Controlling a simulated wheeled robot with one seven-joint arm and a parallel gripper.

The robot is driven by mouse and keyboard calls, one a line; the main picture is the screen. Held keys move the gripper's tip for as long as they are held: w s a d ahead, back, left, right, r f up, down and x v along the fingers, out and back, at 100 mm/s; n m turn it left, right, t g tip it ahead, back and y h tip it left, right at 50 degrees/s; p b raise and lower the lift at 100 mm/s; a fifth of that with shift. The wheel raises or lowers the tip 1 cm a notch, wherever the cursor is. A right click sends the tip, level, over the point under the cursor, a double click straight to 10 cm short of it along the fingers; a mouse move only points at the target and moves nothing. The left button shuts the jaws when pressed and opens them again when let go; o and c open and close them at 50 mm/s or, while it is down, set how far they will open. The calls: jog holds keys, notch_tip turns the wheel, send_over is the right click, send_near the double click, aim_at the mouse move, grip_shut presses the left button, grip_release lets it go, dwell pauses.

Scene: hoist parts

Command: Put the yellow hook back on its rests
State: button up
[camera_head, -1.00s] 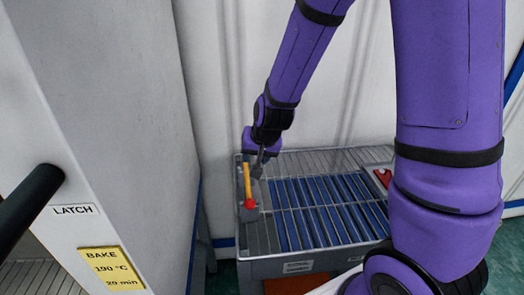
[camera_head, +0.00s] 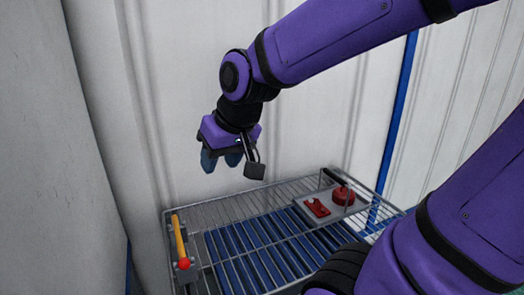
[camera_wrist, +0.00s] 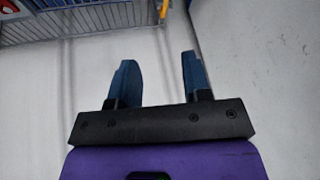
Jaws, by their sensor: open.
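The yellow hook (camera_head: 179,237), a yellow bar with a red ball at its near end, lies along the left side of the wire-railed cart (camera_head: 240,207). Grey blocks show beside and under it; how it sits on its rests is too small to tell. A small yellow piece, probably the hook (camera_wrist: 163,10), shows at the top of the wrist view. My gripper (camera_head: 221,160) is open and empty, raised above the cart near the back wall, up and to the right of the hook. Its two blue fingers stand apart in the wrist view (camera_wrist: 157,65).
Blue slats (camera_head: 250,250) fill the cart's middle. A grey plate at its right holds a red forked piece (camera_head: 317,207) and a round red part (camera_head: 343,195). A grey cabinet side (camera_head: 95,120) stands at the left. The air around my gripper is clear.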

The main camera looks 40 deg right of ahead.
jog(key=s+d+r+h, duration=0.1)
jog(key=s+r, duration=0.3)
jog(key=s, duration=0.5)
jog(key=shift+s+d+n, duration=0.15)
jog(key=shift+d+n, duration=0.25)
jog(key=shift+d, duration=0.3)
